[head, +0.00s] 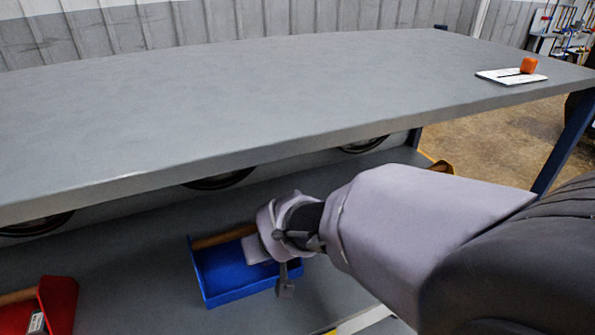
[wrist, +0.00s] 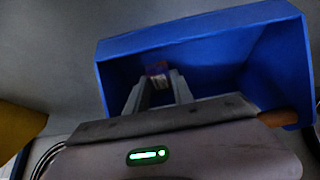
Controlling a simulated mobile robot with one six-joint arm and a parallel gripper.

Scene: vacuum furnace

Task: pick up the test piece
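My gripper (wrist: 159,80) reaches into a blue bin (wrist: 200,40) in the wrist view. Its two grey fingers are apart. A small purple and reddish piece (wrist: 157,70) shows between and just beyond the fingertips, inside the bin; it may be the test piece. I cannot tell whether the fingers touch it. In the head view the blue bin (head: 232,278) stands on the shelf below the table top, and my arm hides its right part and the fingertips.
The grey table top (head: 250,90) overhangs the shelf (head: 140,260). A red bin (head: 60,300) stands at the lower left, and part of a yellow bin (head: 441,167) shows behind my arm. An orange block (head: 528,65) stands on a white plate (head: 500,76) on the table top, which is otherwise bare.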

